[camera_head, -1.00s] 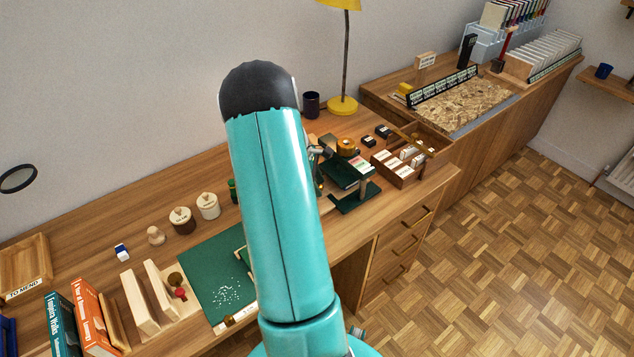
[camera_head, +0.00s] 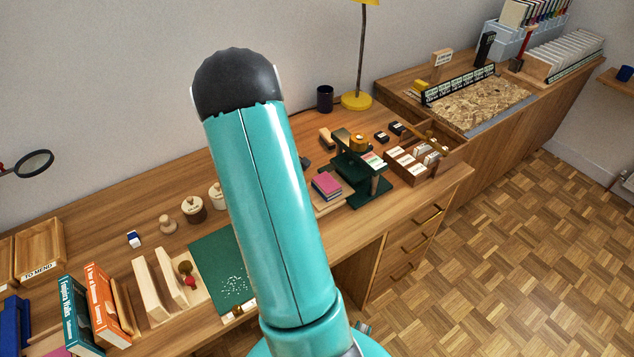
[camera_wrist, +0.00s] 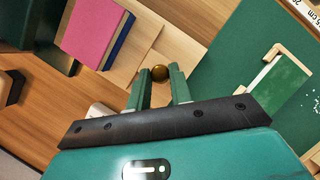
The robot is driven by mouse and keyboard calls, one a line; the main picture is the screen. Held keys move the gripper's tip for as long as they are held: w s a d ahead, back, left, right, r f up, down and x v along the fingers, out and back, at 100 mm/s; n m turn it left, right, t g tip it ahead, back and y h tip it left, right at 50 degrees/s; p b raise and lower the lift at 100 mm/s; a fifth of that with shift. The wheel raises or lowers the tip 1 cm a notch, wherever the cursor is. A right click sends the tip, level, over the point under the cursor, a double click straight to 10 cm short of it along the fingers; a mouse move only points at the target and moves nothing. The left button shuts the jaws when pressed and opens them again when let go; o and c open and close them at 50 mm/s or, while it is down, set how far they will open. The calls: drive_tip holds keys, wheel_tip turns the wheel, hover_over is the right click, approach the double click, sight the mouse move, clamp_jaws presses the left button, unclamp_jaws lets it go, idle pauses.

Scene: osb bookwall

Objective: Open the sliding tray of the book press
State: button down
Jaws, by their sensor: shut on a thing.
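The dark green book press (camera_head: 372,188) stands on the bench in the head view, right of my arm. Its light wood sliding tray (camera_wrist: 160,38) sticks out of the press, and it also shows in the head view (camera_head: 327,208). A pink book (camera_head: 326,184) over a dark blue one lies on the tray; the pink book (camera_wrist: 88,30) is clear in the wrist view. My gripper (camera_wrist: 160,74) has its two green fingers closed on either side of the round brass knob (camera_wrist: 160,71) at the tray's front. My arm hides the gripper and knob in the head view.
A green cutting mat (camera_head: 215,268) lies left of my arm, close to the gripper in the wrist view (camera_wrist: 228,70). Lidded pots (camera_head: 193,208) stand behind it. A wooden card box (camera_head: 412,163) sits right of the press.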

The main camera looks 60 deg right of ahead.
drive_tip(key=shift+w+a, duration=0.3)
drive_tip(key=shift+a, duration=0.25)
drive_tip(key=shift+w+a, duration=0.3)
drive_tip(key=shift+a, duration=0.2)
drive_tip(key=c, duration=1.3)
unclamp_jaws()
drive_tip(key=shift+r, duration=0.1)
drive_tip(key=v, duration=1.3)
drive_tip(key=shift+r, duration=0.3)
